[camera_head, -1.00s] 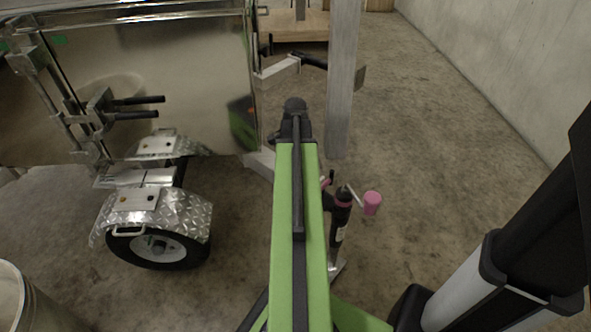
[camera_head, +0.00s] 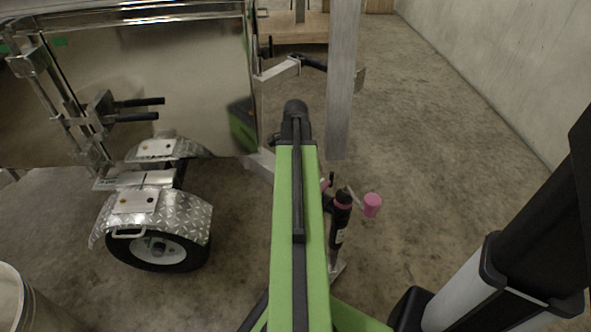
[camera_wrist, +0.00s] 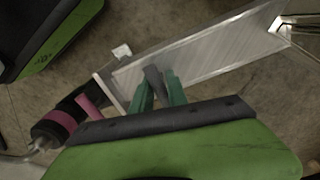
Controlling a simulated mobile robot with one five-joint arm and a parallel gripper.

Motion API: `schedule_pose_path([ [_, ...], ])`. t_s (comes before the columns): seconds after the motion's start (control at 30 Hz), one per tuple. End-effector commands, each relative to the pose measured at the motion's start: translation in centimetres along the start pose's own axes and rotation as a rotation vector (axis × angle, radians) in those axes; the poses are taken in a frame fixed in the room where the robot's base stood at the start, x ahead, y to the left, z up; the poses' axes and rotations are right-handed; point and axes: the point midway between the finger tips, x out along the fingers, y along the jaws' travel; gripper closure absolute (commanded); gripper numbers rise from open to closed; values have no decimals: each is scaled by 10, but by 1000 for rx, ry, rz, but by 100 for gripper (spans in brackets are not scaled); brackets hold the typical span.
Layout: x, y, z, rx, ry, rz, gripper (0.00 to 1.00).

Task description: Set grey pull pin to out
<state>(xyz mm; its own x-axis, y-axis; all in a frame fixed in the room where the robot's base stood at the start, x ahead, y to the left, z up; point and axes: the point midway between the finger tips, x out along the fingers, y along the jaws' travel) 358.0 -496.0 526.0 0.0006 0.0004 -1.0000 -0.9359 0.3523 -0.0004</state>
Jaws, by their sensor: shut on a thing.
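My gripper (camera_wrist: 158,84) shows in the wrist view with its two green fingers shut on a grey pull pin (camera_wrist: 153,76). The pin's dark grey end sticks out between the fingertips, over the flat aluminium drawbar (camera_wrist: 215,52). The fingers hide the rest of the pin, so I cannot tell from here how far out it sits. In the head view my own arm covers the gripper and the pin.
A jockey stand with a black body (camera_head: 341,215) and a pink crank grip (camera_head: 372,205) stands right of my arm. It also shows at the lower left in the wrist view (camera_wrist: 60,122). A metal post (camera_head: 343,80) rises ahead. A trailer wheel (camera_head: 155,248) is at left.

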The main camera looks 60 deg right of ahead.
Motion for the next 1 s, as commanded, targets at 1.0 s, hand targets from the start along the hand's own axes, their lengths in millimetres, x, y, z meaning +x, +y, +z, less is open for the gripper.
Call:
schedule_pose_path([
  [1.0,-42,1,-2,5,3,1,100],
])
